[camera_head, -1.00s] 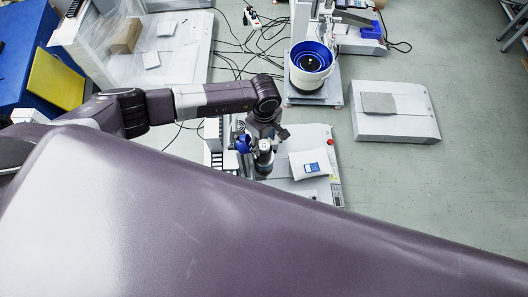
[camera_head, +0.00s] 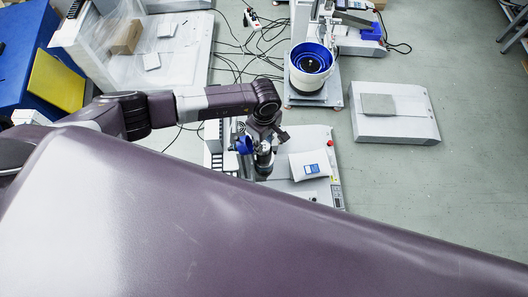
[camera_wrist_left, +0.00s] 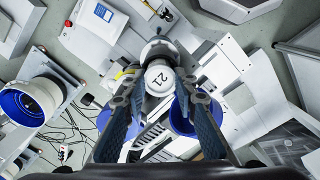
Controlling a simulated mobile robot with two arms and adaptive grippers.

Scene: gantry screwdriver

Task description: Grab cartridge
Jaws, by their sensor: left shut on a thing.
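A white round cylinder end marked with dark digits (camera_wrist_left: 159,77), which I take to be the cartridge, sits between the fingers of my left gripper (camera_wrist_left: 160,90) in the left wrist view. The fingers are shut on it from both sides. In the head view my left gripper (camera_head: 263,150) points down over the gantry machine (camera_head: 300,143), at its left part. The fingers and the cartridge are small and partly hidden by the wrist there. My right gripper is not in view.
A blue bowl feeder (camera_head: 311,62) stands behind the machine. A low white box with a grey pad (camera_head: 395,118) is to its right. A red button (camera_head: 330,143) is on the machine's right edge. Cables lie on the floor behind. Floor at the right is free.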

